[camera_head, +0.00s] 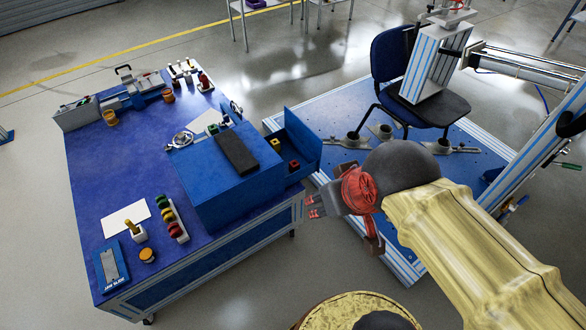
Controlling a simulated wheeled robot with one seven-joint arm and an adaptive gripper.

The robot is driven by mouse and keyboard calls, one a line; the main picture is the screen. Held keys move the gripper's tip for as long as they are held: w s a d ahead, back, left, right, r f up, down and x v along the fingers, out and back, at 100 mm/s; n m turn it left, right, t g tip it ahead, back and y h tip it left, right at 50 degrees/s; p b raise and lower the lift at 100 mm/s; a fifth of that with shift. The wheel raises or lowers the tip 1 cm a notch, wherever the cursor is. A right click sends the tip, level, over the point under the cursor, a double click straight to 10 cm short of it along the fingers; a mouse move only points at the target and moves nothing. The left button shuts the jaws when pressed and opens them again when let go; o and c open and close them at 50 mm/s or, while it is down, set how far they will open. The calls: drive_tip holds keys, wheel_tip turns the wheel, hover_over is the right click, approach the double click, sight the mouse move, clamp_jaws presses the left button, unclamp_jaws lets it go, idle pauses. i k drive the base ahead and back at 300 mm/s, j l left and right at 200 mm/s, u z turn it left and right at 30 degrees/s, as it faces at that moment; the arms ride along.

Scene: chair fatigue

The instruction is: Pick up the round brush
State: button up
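A small round orange-tan piece with a darker base (148,255) lies near the front left of the blue table (110,190). It may be the round brush, but it is too small to be sure. A small white block with a yellow upright part (137,232) stands just behind it. My gripper (310,206) has red fingertips and points left, off the table's right side. Its fingers look apart with nothing between them. It is well to the right of the small round piece and touches nothing that I can see.
A blue box (215,185) with an open drawer (303,145) stands between my gripper and the table's left part. A rack of coloured knobs (172,220), a white sheet (126,218) and a blue tray (111,265) lie nearby. A chair (400,75) stands on a blue platform behind.

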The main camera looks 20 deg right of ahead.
sight(127, 222)
drive_tip(key=i+j+u, duration=0.5)
drive_tip(key=j, duration=0.2)
drive_tip(key=i+j+u, duration=0.5)
drive_tip(key=k+j, duration=0.05)
drive_tip(key=j, duration=0.05)
